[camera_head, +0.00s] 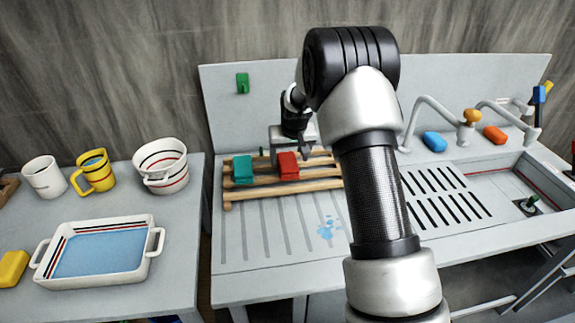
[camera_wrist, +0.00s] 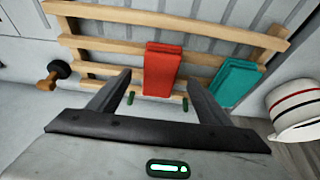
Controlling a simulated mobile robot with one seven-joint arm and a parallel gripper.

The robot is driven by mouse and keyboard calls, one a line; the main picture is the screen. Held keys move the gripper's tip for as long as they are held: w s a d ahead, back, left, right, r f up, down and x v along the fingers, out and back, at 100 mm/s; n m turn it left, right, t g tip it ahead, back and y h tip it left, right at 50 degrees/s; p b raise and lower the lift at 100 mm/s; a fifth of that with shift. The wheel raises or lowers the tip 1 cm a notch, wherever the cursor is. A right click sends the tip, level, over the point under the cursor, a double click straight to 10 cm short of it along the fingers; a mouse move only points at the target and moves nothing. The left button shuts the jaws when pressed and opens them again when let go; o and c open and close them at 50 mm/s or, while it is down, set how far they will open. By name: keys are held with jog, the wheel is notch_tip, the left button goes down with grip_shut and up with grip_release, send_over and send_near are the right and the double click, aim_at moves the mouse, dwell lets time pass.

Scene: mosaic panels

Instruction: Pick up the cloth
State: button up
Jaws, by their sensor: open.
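A red folded cloth (camera_head: 288,166) and a teal folded cloth (camera_head: 242,169) lie on a slatted wooden rack (camera_head: 285,190) on the sink's drainboard. In the wrist view the red cloth (camera_wrist: 163,68) shows ahead, between the lines of my two fingers, and the teal cloth (camera_wrist: 233,82) lies to its right. My gripper (camera_wrist: 158,78) is open and empty, with one finger toward each side of the red cloth. In the head view my gripper (camera_head: 304,148) is just behind the red cloth, partly hidden by my arm. I cannot tell its exact height above the rack.
A left table carries a white mug (camera_head: 45,178), a yellow mug (camera_head: 95,172), a striped pot (camera_head: 160,167), a water-filled dish (camera_head: 100,255) and a yellow sponge (camera_head: 12,268). The faucet (camera_head: 428,115) and sink basin (camera_head: 500,190) are at right. The drainboard's front is clear, with some water.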

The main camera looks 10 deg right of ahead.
aim_at(287, 160)
jog(key=w+f, duration=0.1)
jog(key=f, duration=0.1)
jog(key=w+f+p, duration=0.1)
jog(key=w+f, duration=0.1)
jog(key=shift+w+f, duration=0.15)
jog(key=shift+f, duration=0.05)
jog(key=shift+f+b, duration=0.25)
jog(key=shift+b, duration=0.2)
dwell(0.4)
jog(key=c, duration=1.2)
jog(key=shift+r+p, duration=0.6)
notch_tip(287, 160, up, 9)
jog(key=shift+r+b, duration=0.15)
jog(key=shift+b, duration=0.5)
